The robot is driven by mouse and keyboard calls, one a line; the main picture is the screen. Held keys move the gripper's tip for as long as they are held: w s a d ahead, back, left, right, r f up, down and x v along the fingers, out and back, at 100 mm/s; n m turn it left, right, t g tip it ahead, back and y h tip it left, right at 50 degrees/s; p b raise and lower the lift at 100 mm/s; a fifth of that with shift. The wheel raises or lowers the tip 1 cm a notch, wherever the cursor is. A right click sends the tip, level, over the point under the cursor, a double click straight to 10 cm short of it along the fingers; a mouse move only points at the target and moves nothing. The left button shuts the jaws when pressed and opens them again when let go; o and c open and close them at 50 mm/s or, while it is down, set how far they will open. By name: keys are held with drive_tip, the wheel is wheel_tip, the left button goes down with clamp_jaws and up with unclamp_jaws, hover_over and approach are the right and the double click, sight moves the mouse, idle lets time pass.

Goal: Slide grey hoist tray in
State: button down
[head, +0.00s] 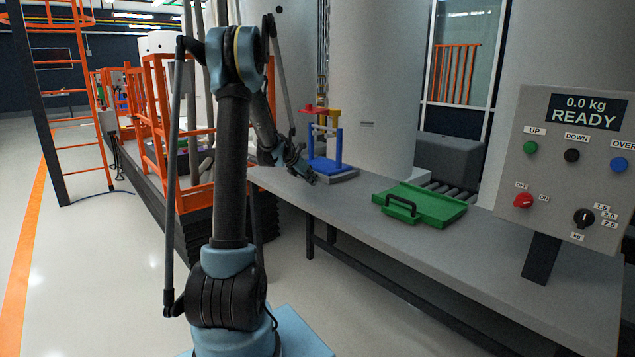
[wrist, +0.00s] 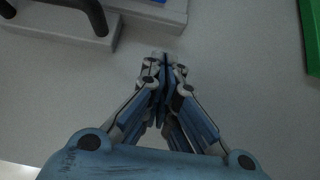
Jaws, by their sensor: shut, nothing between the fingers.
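The hoist is a small blue frame (head: 325,147) with a red and yellow top, standing on the grey bench. A grey slab, which looks like the grey hoist tray (head: 342,177), shows low at its base. In the wrist view a grey tray with a black bar handle (wrist: 96,14) is at the upper left, its front standing out past the neighbouring blue and grey base (wrist: 160,9). My gripper (wrist: 165,62) is shut and empty over the bare bench, apart from the tray and to the right of its handle. In the head view my gripper (head: 311,179) is low beside the hoist.
A green tray (head: 420,203) with a black handle lies on the bench (head: 480,262) to the right; a green edge shows in the wrist view (wrist: 312,35). A control panel (head: 568,165) reading "0.0 kg READY" stands at the right. Orange railings (head: 160,120) are at the left.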

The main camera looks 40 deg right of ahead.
drive_tip(key=v, duration=0.9)
drive_tip(key=shift+s, duration=0.1)
drive_tip(key=s+a+r+m+t+y, duration=0.1)
drive_tip(key=s+a+m, duration=0.2)
drive_tip(key=a, duration=0.7)
drive_tip(key=s+a+m+y, duration=0.2)
drive_tip(key=s+a+m, duration=0.15)
drive_tip(key=a, duration=0.55)
drive_tip(key=s+a+r+m+t+y, duration=0.15)
drive_tip(key=s+a, duration=0.25)
drive_tip(key=a, duration=0.6)
drive_tip(key=s+a+f+m+y, duration=0.2)
drive_tip(key=s+a+f+m, duration=0.3)
drive_tip(key=s+a, duration=0.5)
drive_tip(key=s+a+f+m+y, duration=0.2)
drive_tip(key=s+a+f+m, duration=0.3)
drive_tip(key=s+a, duration=0.5)
wheel_tip(320, 180, down, 2)
drive_tip(key=shift+a+f+m+g, duration=0.2)
drive_tip(key=shift+a+m+g, duration=0.25)
drive_tip(key=shift+a, duration=0.2)
drive_tip(key=shift+s+y, duration=0.15)
drive_tip(key=shift+y, duration=0.1)
